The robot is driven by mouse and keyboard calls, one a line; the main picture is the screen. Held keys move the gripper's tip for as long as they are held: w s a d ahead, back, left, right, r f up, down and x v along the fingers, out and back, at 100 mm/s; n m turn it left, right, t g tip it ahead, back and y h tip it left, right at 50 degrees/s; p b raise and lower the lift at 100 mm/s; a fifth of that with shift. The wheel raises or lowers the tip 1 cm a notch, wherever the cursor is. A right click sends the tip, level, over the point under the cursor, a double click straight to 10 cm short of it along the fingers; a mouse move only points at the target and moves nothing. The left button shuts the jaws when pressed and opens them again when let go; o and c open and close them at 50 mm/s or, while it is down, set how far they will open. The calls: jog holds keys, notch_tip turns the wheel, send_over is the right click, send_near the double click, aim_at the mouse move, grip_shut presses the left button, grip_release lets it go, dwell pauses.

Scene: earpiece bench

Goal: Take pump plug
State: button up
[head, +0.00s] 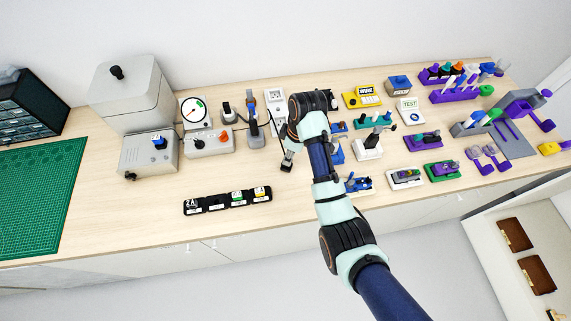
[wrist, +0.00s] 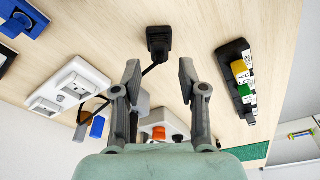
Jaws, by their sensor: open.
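A black plug (wrist: 158,38), which I take to be the pump plug, lies on the wooden bench in the wrist view. Its dark cable (wrist: 150,69) runs from it back between the fingers towards the lower left. My gripper (wrist: 159,68) is open, one finger on each side of the picture's middle. The plug shows just beyond the fingertips, centred between them, with nothing held.
A white socket block (head: 275,98) stands behind the gripper; it also shows in the wrist view (wrist: 70,86). A black tray (head: 190,207) with coloured blocks lies to the front left. A grey box with an orange knob (head: 209,141) is to the left. Bare bench lies around the plug.

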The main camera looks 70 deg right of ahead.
notch_tip(320, 180, down, 2)
jog(key=shift+w+f+b, duration=0.15)
jog(key=shift+f+b, duration=0.1)
jog(key=shift+b, duration=0.4)
jog(key=shift+w+f, duration=0.15)
jog(key=shift+f, duration=0.4)
jog(key=shift+w+f, duration=0.15)
jog(key=shift+f, duration=0.4)
grip_shut()
notch_tip(320, 180, up, 10)
jog(key=p, duration=0.4)
